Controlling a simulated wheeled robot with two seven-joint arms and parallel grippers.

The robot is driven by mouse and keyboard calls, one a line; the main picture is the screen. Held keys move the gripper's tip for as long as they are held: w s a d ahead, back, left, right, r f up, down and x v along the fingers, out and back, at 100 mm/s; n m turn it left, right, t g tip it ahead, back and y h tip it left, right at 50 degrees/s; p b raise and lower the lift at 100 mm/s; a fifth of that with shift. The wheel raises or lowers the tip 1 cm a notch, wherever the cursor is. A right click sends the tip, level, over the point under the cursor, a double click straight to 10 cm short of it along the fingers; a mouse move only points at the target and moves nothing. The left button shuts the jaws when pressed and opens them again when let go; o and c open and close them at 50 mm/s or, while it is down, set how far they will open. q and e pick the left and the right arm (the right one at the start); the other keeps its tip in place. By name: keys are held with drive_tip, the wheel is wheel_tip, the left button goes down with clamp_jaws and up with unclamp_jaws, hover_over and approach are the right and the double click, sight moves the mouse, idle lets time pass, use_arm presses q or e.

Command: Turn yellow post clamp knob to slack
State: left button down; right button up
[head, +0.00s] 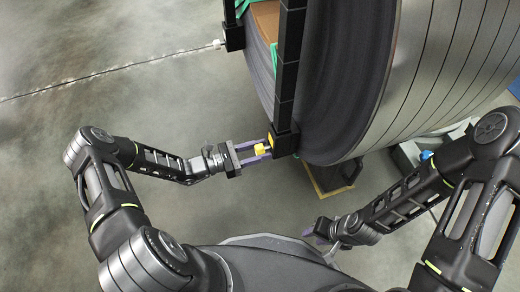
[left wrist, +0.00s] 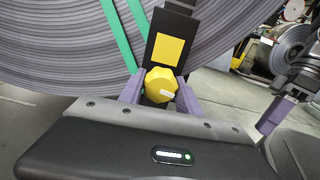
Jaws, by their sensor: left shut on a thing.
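The yellow clamp knob (head: 260,149) sits at the lower end of a black post (head: 287,95) beside the steel coil. In the left wrist view the faceted yellow knob (left wrist: 160,85) shows below a yellow square plate (left wrist: 168,49) on the black post. My left gripper (head: 260,151) is shut on the knob, with one purple finger on each side of it.
A large steel strip coil (head: 440,70) fills the upper right, close to the post. A second black post stub (head: 234,38) with green straps stands farther back. A wooden block (head: 325,183) lies under the coil.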

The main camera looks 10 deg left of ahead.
use_arm(q)
drive_tip(key=n, duration=0.5)
drive_tip(key=shift+n, duration=0.3)
drive_tip(key=n, duration=0.4)
drive_tip(key=shift+s+n, duration=0.1)
drive_tip(key=shift+n, duration=0.2)
drive_tip(key=n, duration=0.4)
drive_tip(key=shift+b, duration=0.3)
drive_tip(key=n, duration=0.5)
drive_tip(key=shift+n, duration=0.3)
drive_tip(key=c, duration=0.9)
unclamp_jaws()
drive_tip(key=shift+o, duration=0.2)
drive_tip(key=shift+r, duration=0.1)
drive_tip(key=shift+a, duration=0.1)
